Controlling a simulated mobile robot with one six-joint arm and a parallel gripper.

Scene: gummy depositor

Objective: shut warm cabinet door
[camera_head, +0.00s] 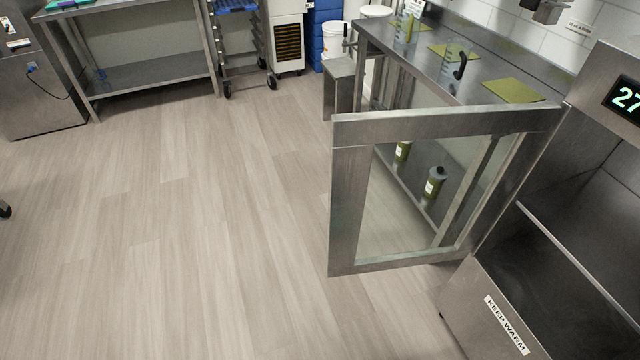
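The warm cabinet (480,325) is a steel box at the right edge, with a "KEEP WARM" label low on its front and a lit "27" display above. Its door (347,200) is a steel frame around a clear window. The door stands wide open, swung out to the left from its far side, so the cabinet's dark inside shows. My gripper is not in view.
Behind the door is a steel counter (410,50) with clear jugs and green mats; bottles stand on its lower shelf. A steel table (140,75) and a wheeled rack (245,45) stand at the back left. The wooden floor (180,230) left of the door is clear.

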